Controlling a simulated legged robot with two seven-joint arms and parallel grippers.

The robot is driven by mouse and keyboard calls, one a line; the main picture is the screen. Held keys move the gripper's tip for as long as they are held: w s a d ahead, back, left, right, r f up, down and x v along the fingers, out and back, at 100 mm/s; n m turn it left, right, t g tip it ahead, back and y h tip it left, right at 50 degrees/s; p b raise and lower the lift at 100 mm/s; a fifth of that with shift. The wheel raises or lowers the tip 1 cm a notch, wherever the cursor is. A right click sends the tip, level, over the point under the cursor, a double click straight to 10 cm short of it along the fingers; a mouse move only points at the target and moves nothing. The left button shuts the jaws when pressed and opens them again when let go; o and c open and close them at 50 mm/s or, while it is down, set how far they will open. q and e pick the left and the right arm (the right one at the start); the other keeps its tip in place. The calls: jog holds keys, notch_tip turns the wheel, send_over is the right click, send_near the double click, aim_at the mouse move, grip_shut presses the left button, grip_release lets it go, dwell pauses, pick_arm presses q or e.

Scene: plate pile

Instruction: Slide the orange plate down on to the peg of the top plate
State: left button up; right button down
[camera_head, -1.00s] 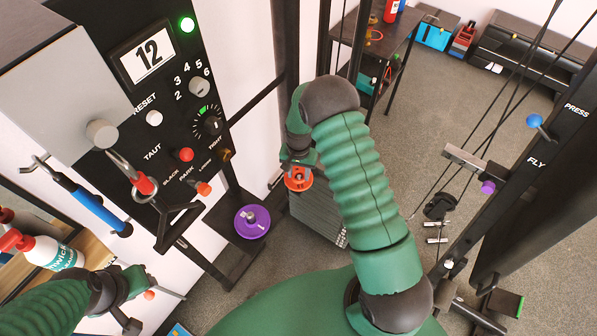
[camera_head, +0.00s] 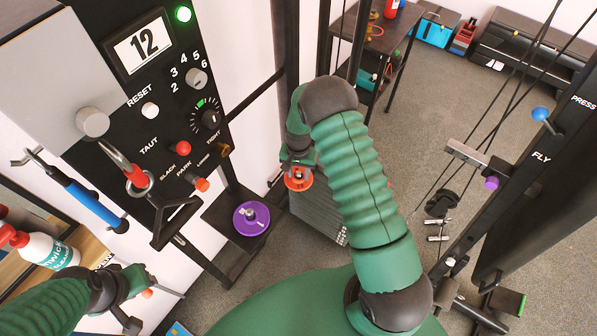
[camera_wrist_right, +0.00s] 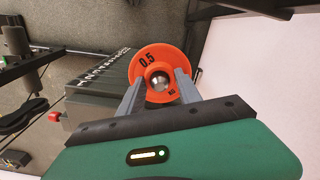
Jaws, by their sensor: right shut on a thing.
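The orange plate (camera_head: 298,181), marked 0.5, is held in my right gripper (camera_head: 298,170). In the right wrist view the plate (camera_wrist_right: 160,62) lies between the two grey fingers (camera_wrist_right: 160,95), which are shut on its hub. A shiny round metal tip (camera_wrist_right: 160,83) shows in the plate's centre hole. The grey plate stack (camera_head: 318,222) is below the orange plate; it also shows behind it in the right wrist view (camera_wrist_right: 95,95). I cannot tell how far down the orange plate sits on the peg. My left gripper (camera_head: 125,300) is at the lower left; its fingers are unclear.
A purple plate (camera_head: 251,219) sits on a peg on a black stand left of the stack. The black control panel (camera_head: 150,110) with knobs and hooks stands at the left. Cables and a black frame (camera_head: 510,190) stand at the right. Open floor lies beyond the stack.

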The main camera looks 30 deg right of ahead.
jog(key=shift+f+b, duration=0.75)
jog(key=shift+f, duration=0.4)
jog(key=c, duration=0.7)
grip_release()
jog(key=shift+c, duration=0.2)
notch_tip(320, 180, up, 17)
jog(key=s+a+r+n+t, duration=0.2)
jog(key=s+a+r+n, duration=0.2)
jog(key=s+a+n, duration=0.5)
jog(key=shift+s+a+t, duration=0.3)
jog(key=shift+s+a, duration=0.75)
jog(key=shift+s, duration=2.3)
